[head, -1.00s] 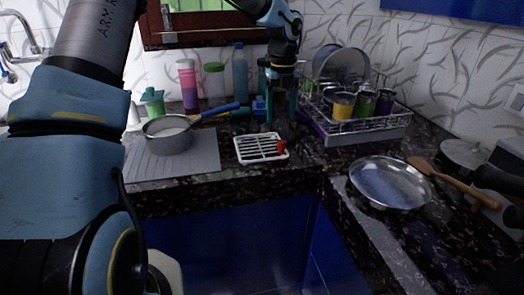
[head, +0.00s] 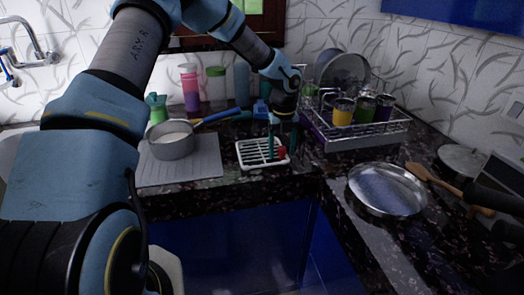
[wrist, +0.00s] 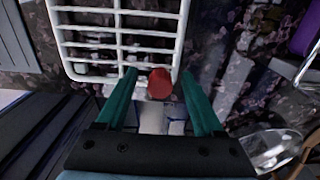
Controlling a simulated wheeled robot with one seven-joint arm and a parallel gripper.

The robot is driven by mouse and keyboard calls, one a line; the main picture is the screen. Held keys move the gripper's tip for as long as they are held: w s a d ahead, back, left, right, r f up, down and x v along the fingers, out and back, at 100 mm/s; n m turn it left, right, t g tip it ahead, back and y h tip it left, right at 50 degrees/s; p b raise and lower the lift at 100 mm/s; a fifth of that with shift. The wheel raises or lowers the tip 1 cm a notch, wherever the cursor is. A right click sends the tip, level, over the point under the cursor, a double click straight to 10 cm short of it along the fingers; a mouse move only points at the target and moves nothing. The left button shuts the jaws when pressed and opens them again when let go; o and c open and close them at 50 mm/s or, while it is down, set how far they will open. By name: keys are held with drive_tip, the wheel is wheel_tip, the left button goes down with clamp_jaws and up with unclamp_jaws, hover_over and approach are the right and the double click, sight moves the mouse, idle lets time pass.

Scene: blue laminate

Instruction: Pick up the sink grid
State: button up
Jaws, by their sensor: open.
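The sink grid (head: 250,155) is a small white wire rack lying on the dark speckled counter near its front edge. It also shows at the top of the wrist view (wrist: 120,31). A red object (head: 281,152) is at its right end; in the wrist view this red piece (wrist: 160,84) appears between my fingertips. My gripper (head: 282,147) has green fingers pointing down over the grid's right end. In the wrist view my gripper (wrist: 160,76) is open, its fingers apart on either side of the red piece. I cannot tell whether they touch the grid.
A pot (head: 171,141) stands on a grey mat (head: 205,172) to the left. A dish rack (head: 365,135) with cups and plates stands right of my gripper. A steel pan (head: 386,190) and wooden spatula (head: 440,182) lie at right. Bottles (head: 190,88) stand behind.

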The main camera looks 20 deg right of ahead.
drive_tip(key=shift+f, duration=0.1)
drive_tip(key=shift+c, duration=0.2)
clamp_jaws()
idle(0.6)
